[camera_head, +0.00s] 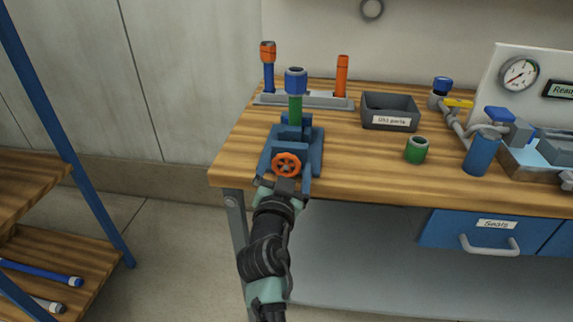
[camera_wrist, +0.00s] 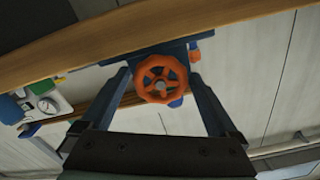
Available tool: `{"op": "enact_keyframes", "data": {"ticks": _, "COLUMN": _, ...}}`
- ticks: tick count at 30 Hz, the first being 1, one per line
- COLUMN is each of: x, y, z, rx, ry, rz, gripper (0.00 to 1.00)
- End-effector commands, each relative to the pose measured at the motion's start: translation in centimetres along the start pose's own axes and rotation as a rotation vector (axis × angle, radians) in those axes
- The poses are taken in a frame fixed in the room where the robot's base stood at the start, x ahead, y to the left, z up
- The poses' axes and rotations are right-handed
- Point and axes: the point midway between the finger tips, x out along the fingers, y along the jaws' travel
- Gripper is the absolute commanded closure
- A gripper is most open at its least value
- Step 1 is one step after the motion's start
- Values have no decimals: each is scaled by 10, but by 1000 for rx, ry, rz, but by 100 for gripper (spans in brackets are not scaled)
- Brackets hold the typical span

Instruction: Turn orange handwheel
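The orange handwheel (camera_head: 287,164) is on the front of a blue vise (camera_head: 314,150) near the bench's front left edge. A green upright tube (camera_head: 295,110) with a blue top (camera_head: 296,80) stands in the vise. My gripper (camera_head: 283,180) is at the front of the handwheel. In the wrist view, the handwheel (camera_wrist: 149,92) shows between the two spread fingers of my gripper (camera_wrist: 163,75). The fingers are open, one on each side of the wheel, with gaps visible. I cannot tell how far their tips reach along the wheel's depth.
Behind the vise is a grey rack (camera_head: 318,101) with orange-topped tubes. A grey bin (camera_head: 389,111), a green cup-like fitting (camera_head: 416,150) and a blue cylinder (camera_head: 481,153) stand to the right. A blue-framed shelf (camera_head: 75,150) is at left. Bench wood between vise and green fitting is clear.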

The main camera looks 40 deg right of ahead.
Motion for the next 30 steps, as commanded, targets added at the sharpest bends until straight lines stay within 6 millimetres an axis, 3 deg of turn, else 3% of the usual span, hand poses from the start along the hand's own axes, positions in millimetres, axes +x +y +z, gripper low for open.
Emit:
{"op": "enact_keyframes", "data": {"ticks": 1, "x": 0, "y": 0, "z": 0, "rx": 0, "ry": 0, "rz": 0, "gripper": 16}}
{"op": "enact_keyframes", "data": {"ticks": 12, "x": 0, "y": 0, "z": 0, "rx": 0, "ry": 0, "rz": 0, "gripper": 80}}
{"op": "enact_keyframes", "data": {"ticks": 22, "x": 0, "y": 0, "z": 1, "rx": -53, "ry": -1, "rz": 0, "gripper": 80}}
{"op": "enact_keyframes", "data": {"ticks": 30, "x": 0, "y": 0, "z": 1, "rx": -235, "ry": 0, "rz": 0, "gripper": 80}}
